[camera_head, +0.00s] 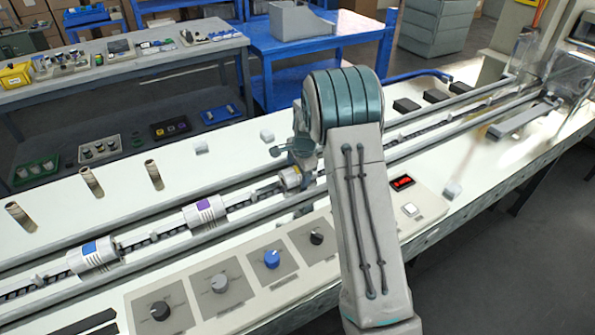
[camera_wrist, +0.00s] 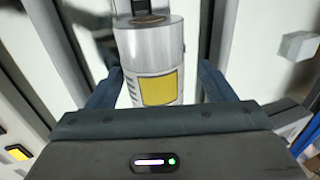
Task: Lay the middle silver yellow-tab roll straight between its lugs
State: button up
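The silver roll with a yellow tab (camera_wrist: 151,58) lies in the middle of the wrist view, its brown core end at the top. In the head view its end (camera_head: 290,178) shows on the conveyor lane beside my arm, which hides the rest. My gripper (camera_wrist: 161,72) is open, with one dark finger on each side of the roll. The left finger is close to the roll; a gap shows at the right finger. I cannot tell whether either touches.
A blue-tab roll (camera_head: 93,254) and a purple-tab roll (camera_head: 206,210) lie further left along the lane. Metal rails (camera_head: 40,262) flank it. A knob panel (camera_head: 222,285) stands in front. Several brown cores (camera_head: 91,181) stand behind on the white top.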

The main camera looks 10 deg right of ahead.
jog(key=shift+s+d+f, duration=0.1)
jog(key=shift+s+f, duration=0.15)
jog(key=shift+f, duration=0.05)
jog(key=shift+r, duration=0.1)
jog(key=a+v, duration=0.1)
jog(key=v, duration=1.3)
jog(key=shift+w+d+b, duration=0.25)
jog(key=shift+d+b, duration=0.1)
jog(key=shift+b, duration=0.1)
jog(key=shift+r, duration=0.1)
jog(key=s+a+r+n, duration=0.1)
jog(key=s+r+n, duration=0.25)
jog(key=s, duration=0.55)
jog(key=s+r+n, duration=0.3)
jog(key=s+n, duration=0.1)
jog(key=s, duration=0.4)
jog(key=s+f+n+h, duration=0.1)
jog(key=s+n, duration=0.6)
jog(key=s, duration=0.9)
jog(key=shift+a+f, duration=0.25)
jog(key=shift+f, duration=0.45)
